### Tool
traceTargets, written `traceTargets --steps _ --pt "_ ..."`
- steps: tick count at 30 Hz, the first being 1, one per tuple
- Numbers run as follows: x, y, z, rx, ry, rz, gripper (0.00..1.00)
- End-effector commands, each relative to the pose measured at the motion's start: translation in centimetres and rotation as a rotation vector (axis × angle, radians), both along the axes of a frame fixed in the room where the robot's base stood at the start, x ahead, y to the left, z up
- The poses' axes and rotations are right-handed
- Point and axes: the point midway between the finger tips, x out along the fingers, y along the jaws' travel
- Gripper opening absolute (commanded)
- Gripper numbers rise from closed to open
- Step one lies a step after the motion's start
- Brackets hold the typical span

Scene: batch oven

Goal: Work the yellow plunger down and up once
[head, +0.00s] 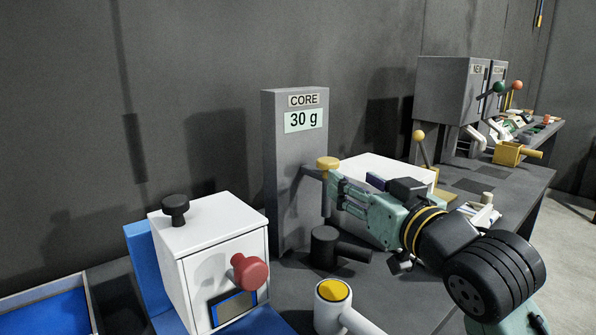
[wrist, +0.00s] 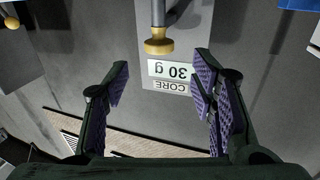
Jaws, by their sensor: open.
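The yellow plunger (head: 328,163) is a mushroom-shaped knob on a grey stem. It stands in front of the grey CORE column (head: 282,190), over a black cup-shaped part (head: 324,240). In the wrist view the yellow knob (wrist: 158,46) shows upside down, at the top centre, with the stem running up out of the picture. My gripper (head: 336,192) is close to the plunger, on its right in the head view. In the wrist view my gripper (wrist: 161,72) is open, with nothing between its fingers. The knob appears just past the fingertips. Contact cannot be told.
The column's display (head: 306,120) reads 30 g. A white box (head: 213,250) with black and red knobs stands at left. A white cylinder with a yellow top (head: 333,291) stands in front. A yellow-knobbed lever (head: 419,136) and grey cabinets (head: 444,90) are behind my arm.

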Motion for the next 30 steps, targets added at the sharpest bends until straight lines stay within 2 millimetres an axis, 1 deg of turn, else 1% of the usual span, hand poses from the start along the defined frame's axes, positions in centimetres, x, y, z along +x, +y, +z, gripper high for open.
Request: traceTargets --steps 2,5,8,15,21,25,30 --pt "0.1 -0.1 -0.1 -0.023 -0.008 -0.002 0.51" --pt "0.9 0.4 0.1 -0.026 -0.01 0.001 0.51" --pt "2.3 1.1 0.2 -0.026 -0.008 0.001 0.51" --pt "6.4 3.2 0.2 -0.024 -0.008 0.001 0.51" --pt "8.8 4.4 0.1 -0.023 -0.008 -0.001 0.51" --pt "9.4 4.7 0.0 -0.023 -0.01 -0.001 0.51" --pt "9.5 4.8 -0.1 -0.023 -0.01 -0.002 0.51"
